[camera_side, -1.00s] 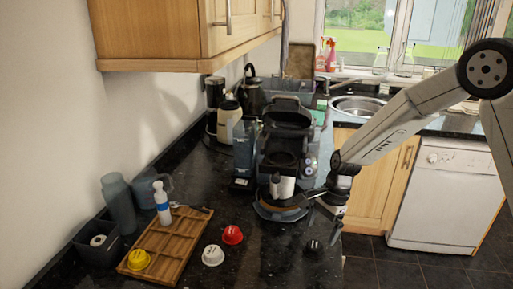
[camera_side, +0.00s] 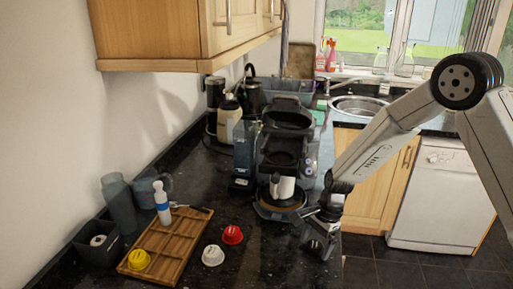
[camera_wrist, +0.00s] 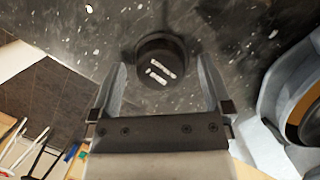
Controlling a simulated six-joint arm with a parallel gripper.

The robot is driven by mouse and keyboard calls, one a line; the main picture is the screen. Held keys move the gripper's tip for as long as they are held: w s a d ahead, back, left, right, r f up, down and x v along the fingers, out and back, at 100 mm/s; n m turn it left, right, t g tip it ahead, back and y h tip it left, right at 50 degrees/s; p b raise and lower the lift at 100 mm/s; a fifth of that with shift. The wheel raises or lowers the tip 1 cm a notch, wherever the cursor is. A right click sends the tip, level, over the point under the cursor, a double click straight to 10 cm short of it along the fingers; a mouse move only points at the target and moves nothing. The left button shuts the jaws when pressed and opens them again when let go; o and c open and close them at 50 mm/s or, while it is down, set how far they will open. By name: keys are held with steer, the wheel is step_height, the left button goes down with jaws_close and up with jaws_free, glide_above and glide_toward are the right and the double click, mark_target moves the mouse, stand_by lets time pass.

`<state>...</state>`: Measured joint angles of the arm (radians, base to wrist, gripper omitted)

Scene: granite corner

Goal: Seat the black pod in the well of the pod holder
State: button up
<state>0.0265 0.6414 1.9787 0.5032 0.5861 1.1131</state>
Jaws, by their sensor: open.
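The black pod (camera_wrist: 160,62) sits on the dark counter in the wrist view, with pale marks on its top. My gripper (camera_wrist: 162,75) is open above it, one finger to each side, and I see no clear contact. In the side view my gripper (camera_side: 320,245) is low over the counter's right edge and hides the pod. The coffee machine (camera_side: 268,172) stands behind with its lid (camera_side: 289,114) raised. A dark pod holder (camera_side: 284,158) shows below the lid; the inside of its well is not clear.
A white mug (camera_side: 282,187) stands on the machine's base. A red pod (camera_side: 232,235) and a white pod (camera_side: 213,255) lie left of my gripper. A wooden tray (camera_side: 184,246) holds a yellow pod (camera_side: 139,260). The counter drops to the floor at the right.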

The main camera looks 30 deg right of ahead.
steer(key=shift+c, duration=0.2)
steer(key=c, duration=1.2)
steer(key=shift+r, duration=0.1)
steer(key=shift+r, duration=0.7)
steer(key=s+r, duration=1.1)
steer(key=s, duration=0.3)
steer(key=shift+d+r, duration=0.2)
steer(key=shift+d, duration=0.25)
